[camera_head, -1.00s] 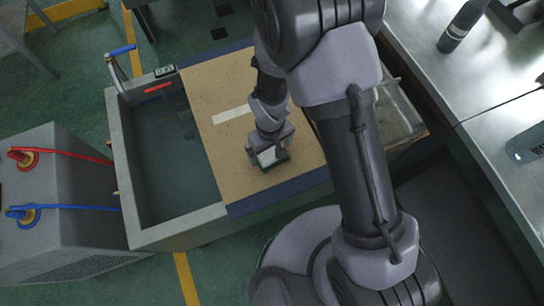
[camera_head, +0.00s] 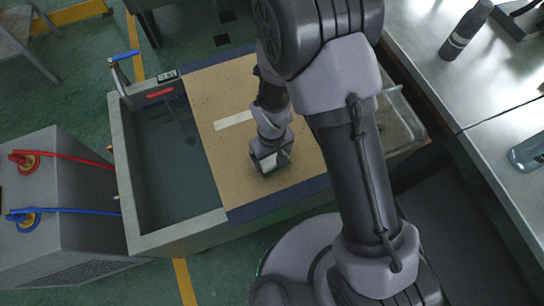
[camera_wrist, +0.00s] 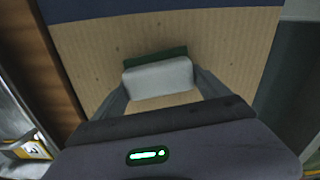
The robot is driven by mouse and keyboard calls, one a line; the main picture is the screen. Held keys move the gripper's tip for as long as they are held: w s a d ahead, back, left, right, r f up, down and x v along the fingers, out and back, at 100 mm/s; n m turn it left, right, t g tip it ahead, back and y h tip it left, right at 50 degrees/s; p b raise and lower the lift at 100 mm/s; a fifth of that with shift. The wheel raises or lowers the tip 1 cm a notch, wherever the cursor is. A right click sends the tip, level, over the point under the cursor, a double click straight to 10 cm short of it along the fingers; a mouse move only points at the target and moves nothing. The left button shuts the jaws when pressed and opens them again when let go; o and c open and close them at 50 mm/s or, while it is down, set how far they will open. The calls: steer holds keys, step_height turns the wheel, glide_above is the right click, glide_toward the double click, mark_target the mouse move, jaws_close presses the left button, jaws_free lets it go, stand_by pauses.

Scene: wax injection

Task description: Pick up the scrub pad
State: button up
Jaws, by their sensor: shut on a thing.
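The scrub pad (camera_wrist: 160,78) is a pale grey-white block with a dark green layer along its far side in the wrist view. My gripper (camera_wrist: 160,90) is shut on it, with one finger against each end. In the head view my gripper (camera_head: 268,165) is low over the tan board, and the pad (camera_head: 269,161) shows as a small pale patch between the fingers, with a little green at its lower edge. I cannot tell whether the pad touches the board.
The tan perforated board (camera_head: 215,90) with blue edges lies beside a water-filled tank (camera_head: 170,140). A clear bin (camera_head: 400,120) stands right of my arm. Steel counters (camera_head: 480,75) with bottles (camera_head: 465,30) line the right. A grey unit (camera_head: 60,200) with red and blue hoses stands left.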

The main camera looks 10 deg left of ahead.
steer(key=shift+s+a+r+p, duration=0.15)
steer(key=shift+r+p, duration=0.1)
steer(key=shift+r, duration=0.35)
steer(key=shift+s+a+r+p, duration=0.1)
steer(key=shift+s+r+p, duration=0.1)
steer(key=shift+r, duration=0.4)
steer(key=s+a, duration=0.3)
steer(key=s, duration=0.1)
steer(key=s+a+p, duration=0.1)
steer(key=s+a, duration=0.2)
steer(key=s, duration=0.1)
steer(key=s+a+r+p, duration=0.1)
steer(key=s+a, duration=0.1)
steer(key=s, duration=0.2)
steer(key=shift+s+a+r, duration=0.1)
steer(key=shift+s+a, duration=0.15)
steer(key=shift+a, duration=0.15)
